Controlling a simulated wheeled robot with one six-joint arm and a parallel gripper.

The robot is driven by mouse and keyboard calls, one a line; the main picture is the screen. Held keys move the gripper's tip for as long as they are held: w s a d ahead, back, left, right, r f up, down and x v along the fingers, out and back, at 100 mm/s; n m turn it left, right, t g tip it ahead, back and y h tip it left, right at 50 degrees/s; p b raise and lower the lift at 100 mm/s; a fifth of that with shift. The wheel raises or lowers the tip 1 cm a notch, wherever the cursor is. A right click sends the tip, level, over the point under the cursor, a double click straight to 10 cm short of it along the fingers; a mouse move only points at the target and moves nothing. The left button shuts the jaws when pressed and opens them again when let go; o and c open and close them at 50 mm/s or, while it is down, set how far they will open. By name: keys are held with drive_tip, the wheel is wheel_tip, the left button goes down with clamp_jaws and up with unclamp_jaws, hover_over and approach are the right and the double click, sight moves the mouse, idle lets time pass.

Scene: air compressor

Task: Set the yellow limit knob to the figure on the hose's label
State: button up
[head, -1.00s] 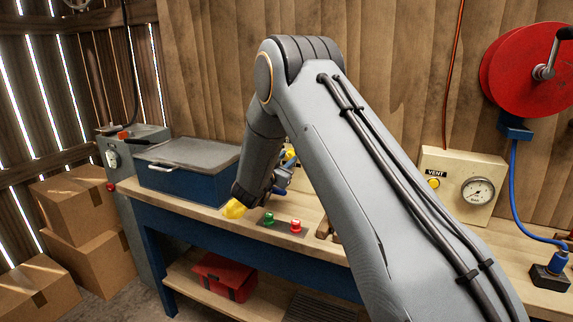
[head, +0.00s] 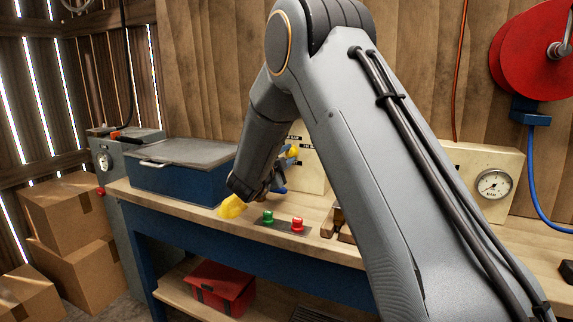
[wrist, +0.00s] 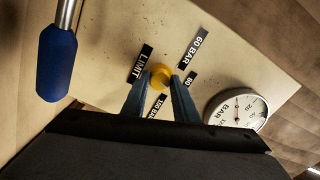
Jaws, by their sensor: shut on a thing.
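The yellow limit knob (wrist: 160,73) is on a cream panel (wrist: 240,55) in the wrist view. My gripper (wrist: 160,82) has one finger on each side of the knob and is shut on it. Around the knob are black labels reading LIMIT (wrist: 141,62), 60 BAR (wrist: 193,49), one starting with 80 (wrist: 190,79), and one that looks like 100 BAR (wrist: 157,106), partly hidden by a finger. In the head view a small yellow part, likely the knob (head: 293,150), shows beyond my wrist. The hose's label is not readable in any view.
A blue-handled lever (wrist: 57,62) and a round gauge (wrist: 236,110) flank the knob. On the bench are a blue box (head: 185,178), a yellow object (head: 232,206), green (head: 268,217) and red (head: 297,224) buttons. A red reel (head: 540,60) with blue hose hangs at right.

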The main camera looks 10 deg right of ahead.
drive_tip(key=m+b, duration=0.6)
drive_tip(key=b, duration=0.1)
drive_tip(key=shift+f, duration=0.2)
drive_tip(key=m+b, duration=0.3)
drive_tip(key=shift+r+b, duration=0.15)
drive_tip(key=shift+b, duration=0.25)
drive_tip(key=o, duration=1.1)
drive_tip(key=shift+c, duration=0.2)
drive_tip(key=shift+s+a+r, duration=0.1)
drive_tip(key=v, duration=0.7)
drive_tip(key=shift+s+a, duration=0.15)
drive_tip(key=shift+s, duration=0.05)
